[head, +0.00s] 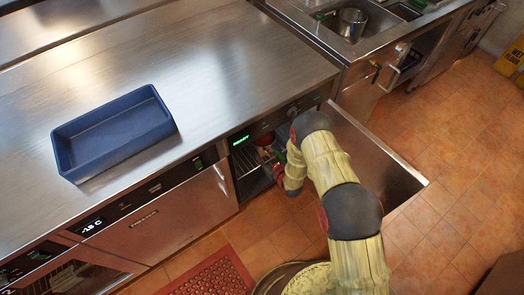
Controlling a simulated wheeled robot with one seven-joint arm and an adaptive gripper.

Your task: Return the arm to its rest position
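My arm (330,170) reaches from the bottom of the head view up toward an appliance built in under the steel counter. Its lit panel (241,140) shows green text, and its door (375,155) stands open to the right of my arm. The end of my arm bends down at the opening beside a dark rack (250,178). My gripper is mostly hidden in the shadowed opening, and its fingers cannot be made out. I cannot tell whether it holds anything.
A blue, empty-looking tray (112,132) sits on the steel counter (230,70). A closed drawer unit (165,222) is left of the opening. A sink (350,22) is at the back.

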